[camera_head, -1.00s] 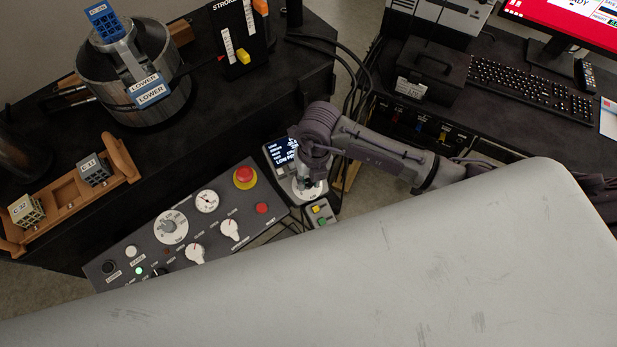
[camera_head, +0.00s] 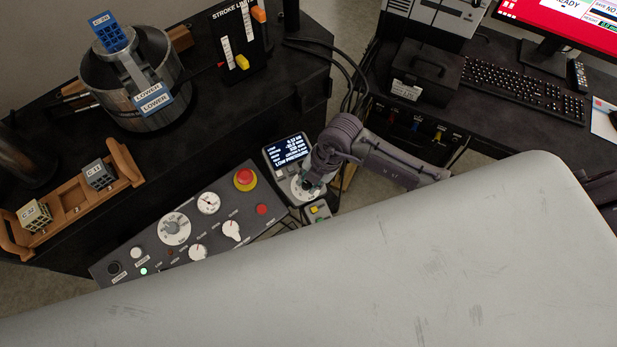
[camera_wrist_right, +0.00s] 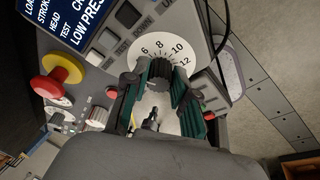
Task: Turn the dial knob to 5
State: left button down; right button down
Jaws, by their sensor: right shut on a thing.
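The dial knob (camera_wrist_right: 160,72) is a dark ridged knob on a round white dial plate (camera_wrist_right: 178,45); the numbers 6, 8, 10 and 12 show around its far side in the right wrist view. The rest of the scale is hidden by my gripper, and I cannot tell which number the knob points to. My right gripper (camera_wrist_right: 161,76) has its green-padded fingers on both sides of the knob and is shut on it. In the head view the white dial plate (camera_head: 294,189) shows below the display, partly covered by my right gripper (camera_head: 313,182). My left gripper is not in view.
A lit display (camera_head: 287,150) stands just above the dial. A grey control panel (camera_head: 190,262) with a red emergency button (camera_head: 245,178) and white knobs lies to the left.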

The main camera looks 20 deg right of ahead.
jog(key=shift+m, duration=0.5)
jog(key=c, duration=0.9)
grip_release()
jog(key=shift+c, duration=0.2)
jog(key=v, duration=1.2)
jog(key=shift+s+d, duration=0.2)
